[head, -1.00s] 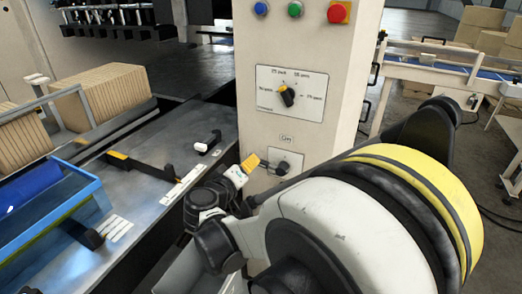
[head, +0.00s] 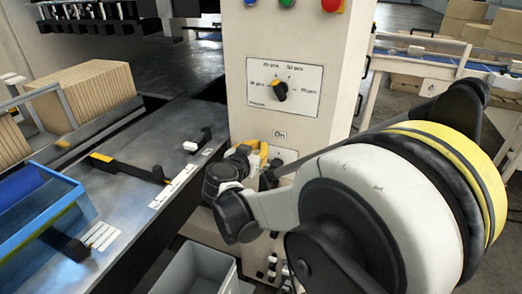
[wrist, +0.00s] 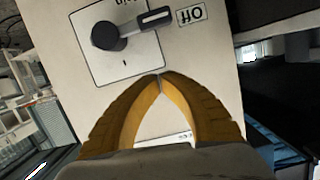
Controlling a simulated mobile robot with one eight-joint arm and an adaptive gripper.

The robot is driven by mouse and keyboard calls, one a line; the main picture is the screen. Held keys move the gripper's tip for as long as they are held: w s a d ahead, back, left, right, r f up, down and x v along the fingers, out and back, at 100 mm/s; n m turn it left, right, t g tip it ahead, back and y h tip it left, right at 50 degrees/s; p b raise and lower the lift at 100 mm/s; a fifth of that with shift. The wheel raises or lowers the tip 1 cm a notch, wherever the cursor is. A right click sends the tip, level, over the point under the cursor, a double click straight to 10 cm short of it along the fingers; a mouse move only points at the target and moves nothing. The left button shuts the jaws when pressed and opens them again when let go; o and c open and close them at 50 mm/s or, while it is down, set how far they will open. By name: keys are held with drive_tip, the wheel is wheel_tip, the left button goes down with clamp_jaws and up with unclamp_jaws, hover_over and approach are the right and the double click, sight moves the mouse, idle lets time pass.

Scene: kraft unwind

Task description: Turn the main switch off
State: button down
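The main switch (wrist: 108,36) is a dark round knob on a white plate on the cream cabinet. In the wrist view its long handle (wrist: 152,20) points toward a label that appears to read "Off" upside down (wrist: 191,14). In the head view an "On" label (head: 280,134) is above the switch plate (head: 288,155); my arm and gripper hide much of the switch there. My gripper (wrist: 160,76) has yellow-brown fingers with tips together and nothing between them. It is close to the plate, apart from the handle in the wrist view. It also shows in the head view (head: 263,153).
A selector dial (head: 280,90) is above the switch, with push buttons (head: 331,4) higher up. A steel table (head: 150,165) with a blue tray (head: 70,195) is on the left. A grey bin (head: 200,270) stands below. A conveyor (head: 430,65) is behind on the right.

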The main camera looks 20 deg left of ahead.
drive_tip(key=f, duration=0.1)
drive_tip(key=f+b, duration=0.2)
drive_tip(key=f, duration=0.1)
drive_tip(key=shift+w+a+f, duration=0.1)
drive_tip(key=shift+w+a, duration=0.1)
drive_tip(key=shift+w, duration=0.2)
drive_tip(key=shift+a+f+b, duration=0.25)
drive_tip(key=shift+f+b, duration=0.15)
drive_tip(key=shift+f, duration=0.45)
drive_tip(key=shift+r, duration=0.1)
